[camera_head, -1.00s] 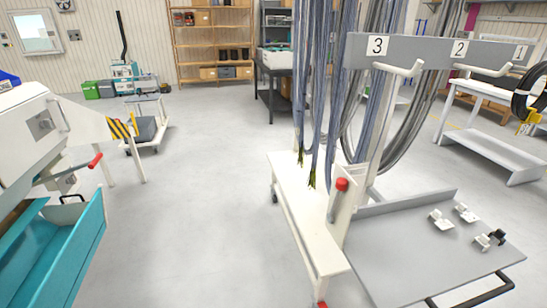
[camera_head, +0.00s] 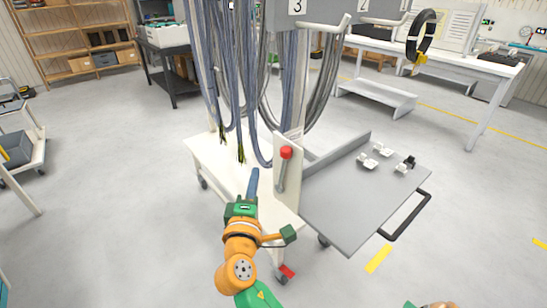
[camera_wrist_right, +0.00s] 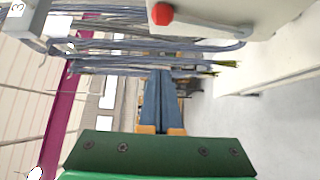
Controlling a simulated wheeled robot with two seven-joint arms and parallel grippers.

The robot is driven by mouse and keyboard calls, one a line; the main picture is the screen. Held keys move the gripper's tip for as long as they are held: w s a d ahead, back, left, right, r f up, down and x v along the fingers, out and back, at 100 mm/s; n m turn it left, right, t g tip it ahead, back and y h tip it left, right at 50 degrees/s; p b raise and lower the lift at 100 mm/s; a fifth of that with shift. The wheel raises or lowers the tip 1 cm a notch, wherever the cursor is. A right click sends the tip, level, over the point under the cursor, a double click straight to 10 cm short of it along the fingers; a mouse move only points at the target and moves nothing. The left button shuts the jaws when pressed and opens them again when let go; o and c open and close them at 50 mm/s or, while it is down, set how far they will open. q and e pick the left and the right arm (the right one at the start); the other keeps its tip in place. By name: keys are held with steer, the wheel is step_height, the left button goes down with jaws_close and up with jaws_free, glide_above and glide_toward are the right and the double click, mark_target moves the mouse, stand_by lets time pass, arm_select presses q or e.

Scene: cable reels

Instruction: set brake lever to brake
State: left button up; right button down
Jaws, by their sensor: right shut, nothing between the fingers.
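The brake lever (camera_head: 282,170) is a grey bar with a red knob on top. It stands roughly upright against a white plate on the front of the cable cart (camera_head: 205,150). In the right wrist view its red knob (camera_wrist_right: 161,15) shows at the top, above the fingertips in the picture, beside a white panel. My right gripper (camera_head: 253,175) is shut and empty, with blue fingers to the left of the lever, apart from it in the picture. Its fingers (camera_wrist_right: 164,75) are together in the wrist view. My left gripper is not in view.
Blue and grey cables (camera_head: 240,80) hang over the cart behind the lever. A grey shelf (camera_head: 350,205) with small white and black fittings juts out to the right, with a black handle (camera_head: 408,217). Open floor (camera_head: 110,190) lies to the left.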

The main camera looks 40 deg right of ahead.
steer(key=p, duration=0.5)
glide_above(283, 171)
steer(key=a, duration=0.3)
steer(key=shift+r, duration=0.15)
steer(key=shift+w+b, duration=0.1)
steer(key=shift+b, duration=0.2)
